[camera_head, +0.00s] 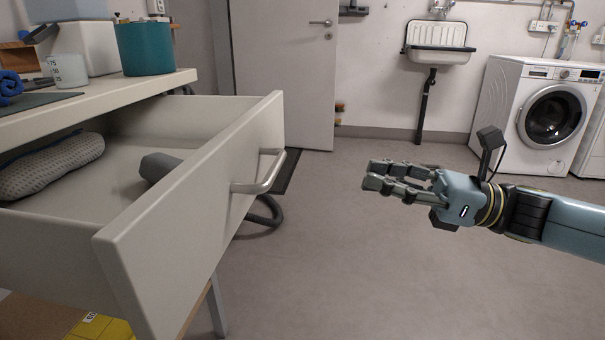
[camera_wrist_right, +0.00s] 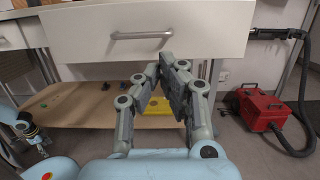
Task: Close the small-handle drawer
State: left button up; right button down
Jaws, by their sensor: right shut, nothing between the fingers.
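The drawer (camera_head: 190,215) with a small bar handle (camera_head: 265,175) stands pulled open under the worktop in the head view. A grey knitted item (camera_head: 50,168) and a dark grey cylinder (camera_head: 158,166) lie inside. My right gripper (camera_head: 372,175) is shut and empty, to the right of the drawer front and apart from it. In the right wrist view the drawer front (camera_wrist_right: 215,40) and its handle (camera_wrist_right: 142,35) lie ahead of the shut fingertips (camera_wrist_right: 166,62). What looks like my left gripper (camera_wrist_right: 40,143) shows small at the left edge there; its fingers are unclear.
The worktop (camera_head: 150,85) holds a teal pot (camera_head: 145,48), a cup (camera_head: 67,70) and a blue cloth (camera_head: 9,86). A red machine with a black hose (camera_wrist_right: 262,108) stands on the right in the wrist view. Floor between drawer and washing machine (camera_head: 540,115) is clear.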

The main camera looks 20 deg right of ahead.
pick_arm(q)
jog(key=w+d+r+b, duration=0.2)
jog(key=w+r, duration=0.3)
jog(key=w, duration=0.2)
jog(key=shift+w+r+b, duration=0.15)
jog(key=shift+w+b, duration=0.2)
jog(key=shift+b, duration=0.05)
pick_arm(e)
jog(key=x, duration=1.1)
jog(key=shift+w+f, duration=0.1)
